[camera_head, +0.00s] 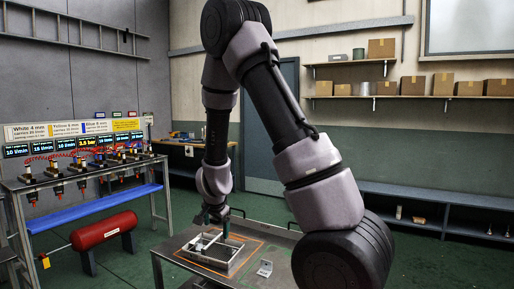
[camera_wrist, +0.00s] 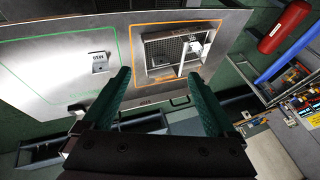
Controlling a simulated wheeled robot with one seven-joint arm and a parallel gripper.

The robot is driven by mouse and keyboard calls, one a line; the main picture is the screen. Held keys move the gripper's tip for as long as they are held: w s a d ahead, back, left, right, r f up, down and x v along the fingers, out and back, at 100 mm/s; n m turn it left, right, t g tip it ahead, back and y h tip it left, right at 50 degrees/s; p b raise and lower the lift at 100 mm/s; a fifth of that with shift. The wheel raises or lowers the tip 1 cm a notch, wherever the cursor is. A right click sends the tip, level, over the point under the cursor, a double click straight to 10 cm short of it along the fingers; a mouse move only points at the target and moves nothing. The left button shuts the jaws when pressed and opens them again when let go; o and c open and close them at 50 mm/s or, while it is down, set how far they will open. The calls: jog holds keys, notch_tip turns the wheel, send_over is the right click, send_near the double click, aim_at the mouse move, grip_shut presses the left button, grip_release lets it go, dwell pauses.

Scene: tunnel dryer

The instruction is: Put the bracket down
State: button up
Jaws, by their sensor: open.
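A small light-grey metal bracket (camera_head: 265,268) lies on the steel table (camera_head: 173,255). In the wrist view the bracket (camera_wrist: 99,62) lies inside a green outline, clear of the fingers. A shallow metal tray (camera_head: 236,264) sits in an orange outline beside it. In the wrist view the tray (camera_wrist: 148,57) has a mesh bottom, a divider bar and another pale metal piece (camera_wrist: 196,47) at its right side. My gripper (camera_wrist: 158,78) is open, with teal fingers wide apart and nothing between them. In the head view my gripper (camera_head: 213,216) is above the tray's far part.
A rack of drivers with small displays (camera_head: 83,150) stands at left, with a blue shelf (camera_head: 95,207) and a red tank (camera_head: 104,231) below. Wall shelves with cardboard boxes (camera_head: 413,85) and a low dark bench (camera_head: 430,205) are behind. Green floor is free between.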

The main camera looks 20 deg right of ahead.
jog(key=s+r+n+y, duration=0.2)
jog(key=s+r, duration=0.2)
jog(key=r, duration=0.6)
jog(key=s+r+n+y, duration=0.1)
jog(key=s+r+y, duration=0.15)
jog(key=r, duration=0.75)
jog(key=s+d+r+n, duration=0.2)
jog(key=s+r, duration=0.3)
jog(key=s, duration=0.4)
jog(key=s+d+r+n+t+h, duration=0.1)
jog(key=s+d+r, duration=0.1)
jog(key=s+r, duration=0.3)
jog(key=s, duration=0.4)
jog(key=shift+d+r+n, duration=0.25)
jog(key=shift+r+n, duration=0.1)
jog(key=shift+n, duration=0.05)
jog(key=shift+w, duration=0.1)
